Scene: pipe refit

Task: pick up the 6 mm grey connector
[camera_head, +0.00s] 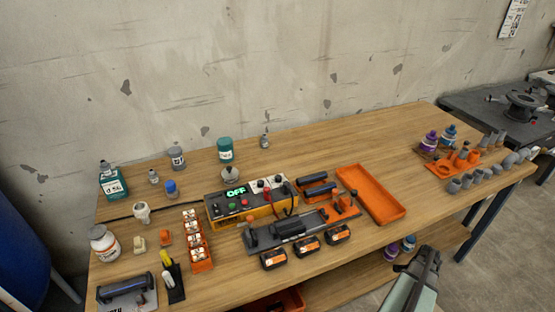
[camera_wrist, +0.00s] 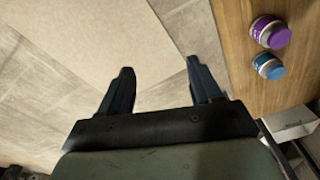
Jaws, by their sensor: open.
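Several grey pipe pieces stand and lie at the right end of the wooden table in the head view, among them a grey connector (camera_head: 455,185) near the front edge. Their sizes are too small to read, so I cannot tell which is the 6 mm one. My gripper (camera_head: 428,255) is in front of the table, below and to the left of the grey pieces, apart from them. In the wrist view my gripper (camera_wrist: 160,72) has its two dark fingers spread, with only floor between them. No grey connector shows in the wrist view.
An orange holder (camera_head: 440,168) with orange fittings sits beside the grey pieces. Purple (camera_head: 430,142) and blue jars stand behind it. An empty orange tray (camera_head: 371,195) lies mid-table. Left are a control box (camera_head: 250,200), batteries and bottles. A lower shelf holds a purple jar (camera_wrist: 270,31) and a blue jar (camera_wrist: 268,66).

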